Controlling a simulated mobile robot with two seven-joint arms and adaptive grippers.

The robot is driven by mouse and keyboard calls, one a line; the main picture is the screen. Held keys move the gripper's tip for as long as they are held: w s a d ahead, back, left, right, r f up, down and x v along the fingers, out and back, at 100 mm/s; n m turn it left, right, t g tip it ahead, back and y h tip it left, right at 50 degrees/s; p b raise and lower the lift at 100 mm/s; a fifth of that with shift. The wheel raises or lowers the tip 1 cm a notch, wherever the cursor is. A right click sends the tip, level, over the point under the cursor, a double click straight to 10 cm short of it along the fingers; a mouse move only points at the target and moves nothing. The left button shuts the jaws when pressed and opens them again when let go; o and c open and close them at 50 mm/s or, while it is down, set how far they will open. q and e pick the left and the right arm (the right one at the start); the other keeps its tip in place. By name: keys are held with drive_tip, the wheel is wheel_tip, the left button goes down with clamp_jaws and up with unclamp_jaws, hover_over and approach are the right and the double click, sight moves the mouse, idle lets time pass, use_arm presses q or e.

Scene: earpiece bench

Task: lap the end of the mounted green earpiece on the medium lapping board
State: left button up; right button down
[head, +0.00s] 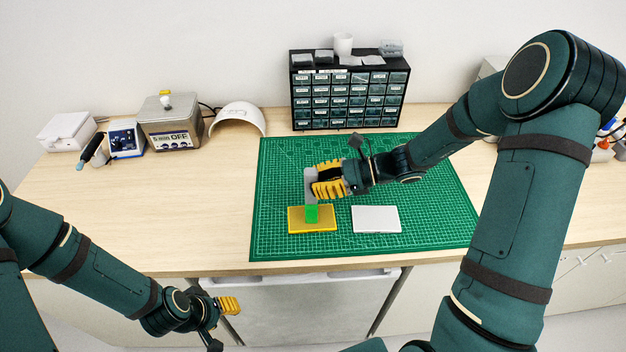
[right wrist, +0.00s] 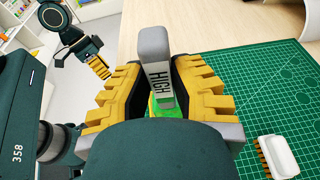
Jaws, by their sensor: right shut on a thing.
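My right gripper (head: 322,183) is shut on a grey holder (head: 309,182), which stands about upright between its yellow fingers. The holder reads "HIGH" in the right wrist view (right wrist: 154,55). The green earpiece (head: 311,214) shows at the holder's lower end, over the yellow board (head: 297,226); I cannot tell whether it touches. In the right wrist view the earpiece is mostly hidden, with green (right wrist: 166,109) showing between the fingers. A pale grey-white board (head: 376,220) lies right of the yellow one. No grade label is readable on either. My left gripper (head: 229,305) hangs in front of the bench, its opening unclear.
The green cutting mat (head: 270,180) lies under both boards. A drawer cabinet (head: 348,98) stands behind it. An ultrasonic-type box (head: 170,125), a blue unit (head: 125,139) and a white shell (head: 238,119) stand back left. A white brush (right wrist: 279,156) lies on the mat. The bench's left front is clear.

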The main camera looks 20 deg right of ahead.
drive_tip(key=shift+w+a, duration=0.15)
drive_tip(key=shift+a, duration=0.45)
drive_tip(key=shift+w+a, duration=0.15)
drive_tip(key=shift+a, duration=0.45)
idle(0.6)
drive_tip(key=shift+r+p, duration=0.5)
drive_tip(key=shift+r, duration=0.1)
drive_tip(key=shift+r+p, duration=2.75)
drive_tip(key=shift+r, duration=0.7)
